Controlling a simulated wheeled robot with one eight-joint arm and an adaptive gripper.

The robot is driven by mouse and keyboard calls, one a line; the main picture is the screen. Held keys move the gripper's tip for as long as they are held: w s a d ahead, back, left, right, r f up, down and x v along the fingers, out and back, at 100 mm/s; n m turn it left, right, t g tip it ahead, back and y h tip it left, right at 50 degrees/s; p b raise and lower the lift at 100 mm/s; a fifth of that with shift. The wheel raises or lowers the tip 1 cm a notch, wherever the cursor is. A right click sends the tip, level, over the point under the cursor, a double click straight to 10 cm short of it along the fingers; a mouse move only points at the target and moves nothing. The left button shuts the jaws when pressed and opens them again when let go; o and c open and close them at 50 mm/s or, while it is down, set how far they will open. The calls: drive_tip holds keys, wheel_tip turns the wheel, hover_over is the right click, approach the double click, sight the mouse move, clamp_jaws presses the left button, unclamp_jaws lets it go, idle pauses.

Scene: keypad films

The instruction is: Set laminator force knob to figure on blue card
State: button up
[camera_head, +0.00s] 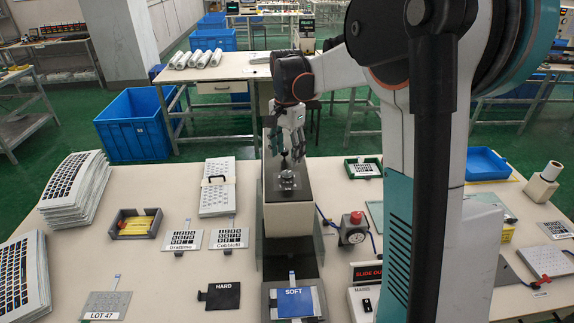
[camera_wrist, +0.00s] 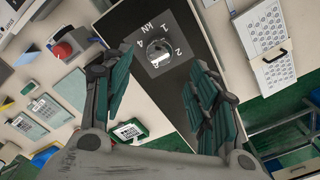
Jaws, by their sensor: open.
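The laminator (camera_head: 290,218) is a tall pale housing with a dark top, in the middle of the bench. Its metal force knob (camera_head: 288,181) sits on a light dial plate; in the wrist view the round knob (camera_wrist: 159,48) is ringed by figures, with "1", "2", "4" and "kN" readable. I cannot tell which figure the knob points to. My gripper (camera_head: 287,152) is open and empty above the knob, apart from it; its fingers (camera_wrist: 150,80) show spread in the wrist view. A blue card (camera_head: 295,302) marked "SOFT" lies at the front; no figure is readable on it.
A black "HARD" card (camera_head: 223,296) lies left of the blue card. A red button (camera_head: 356,217) on a box stands close right of the laminator. A white perforated panel (camera_head: 217,187) and a grey tray (camera_head: 136,225) lie left. My arm hides part of the right bench.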

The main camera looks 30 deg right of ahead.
drive_tip(key=shift+r, duration=2.3)
